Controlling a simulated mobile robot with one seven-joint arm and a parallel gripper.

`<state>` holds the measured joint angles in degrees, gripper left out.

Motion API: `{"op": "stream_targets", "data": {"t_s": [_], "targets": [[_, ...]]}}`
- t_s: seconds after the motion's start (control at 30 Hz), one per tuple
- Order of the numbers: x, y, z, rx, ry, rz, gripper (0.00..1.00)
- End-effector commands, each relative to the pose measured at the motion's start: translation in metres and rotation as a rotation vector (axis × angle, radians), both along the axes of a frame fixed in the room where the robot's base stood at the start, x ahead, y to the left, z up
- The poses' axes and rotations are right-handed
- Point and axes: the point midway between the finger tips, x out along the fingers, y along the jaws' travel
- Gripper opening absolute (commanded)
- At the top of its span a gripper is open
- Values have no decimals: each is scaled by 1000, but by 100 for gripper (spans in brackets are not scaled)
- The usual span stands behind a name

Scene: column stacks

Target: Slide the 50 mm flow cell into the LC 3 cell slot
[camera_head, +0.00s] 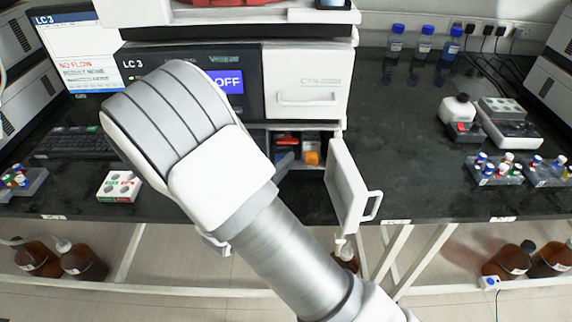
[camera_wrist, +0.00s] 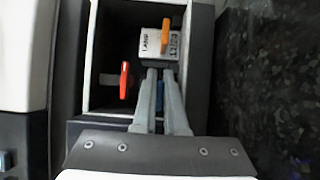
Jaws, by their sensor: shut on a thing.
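My gripper (camera_wrist: 160,73) reaches into the open compartment (camera_wrist: 98,50) of the LC 3 instrument. Its fingers are shut on a narrow blue piece (camera_wrist: 160,96), mostly hidden between them. I take this piece for the flow cell, but no size marking on it can be read. Just beyond the fingertips is a pale labelled block (camera_wrist: 153,46) with an orange tab (camera_wrist: 166,37). A red tab (camera_wrist: 125,80) stands to their left. In the head view my forearm hides most of the gripper, and the slot itself cannot be made out.
The compartment's white door (camera_head: 346,187) hangs open on the right, its handle toward the front. A small white box (camera_head: 119,186) lies on the bench at left. The dark bench right of the door is clear up to the vial racks (camera_head: 494,172).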

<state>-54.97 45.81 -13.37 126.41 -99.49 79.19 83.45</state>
Motion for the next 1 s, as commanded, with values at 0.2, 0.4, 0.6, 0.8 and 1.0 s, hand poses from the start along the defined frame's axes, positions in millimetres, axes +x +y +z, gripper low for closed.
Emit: {"op": "stream_targets", "data": {"t_s": [0.2,0.4,0.6,0.8,1.0], "targets": [[0,0,1,0,-2,0,0],[0,0,1,-1,-1,0,35],[0,0,0,-1,-1,0,45],[-6,5,0,0,2,2,45],[-36,26,0,-1,3,6,45]]}}
